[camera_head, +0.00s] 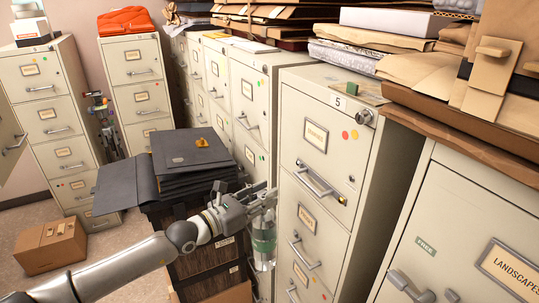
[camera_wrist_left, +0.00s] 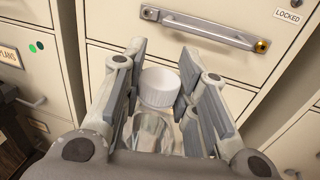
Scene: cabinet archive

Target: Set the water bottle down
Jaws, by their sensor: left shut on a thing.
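The water bottle (camera_head: 264,242) is clear with a green band, and it hangs upright below my left gripper (camera_head: 262,200) in the head view. In the left wrist view its white cap (camera_wrist_left: 159,87) and clear shoulder (camera_wrist_left: 150,132) show between the two fingers of my left gripper (camera_wrist_left: 163,100). The gripper is shut on the bottle, in front of the cream filing cabinet (camera_head: 322,150). The bottle's lower end shows close beside the stack of dark boxes, and I cannot tell what is under it. My right gripper is not in view.
Dark folders (camera_head: 188,150) lie on stacked boxes (camera_head: 205,262) just left of the bottle. A drawer handle (camera_wrist_left: 208,30) is close ahead of the gripper. Paper piles (camera_head: 375,40) top the cabinets. A cardboard box (camera_head: 50,246) stands on the open floor (camera_head: 30,214) at left.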

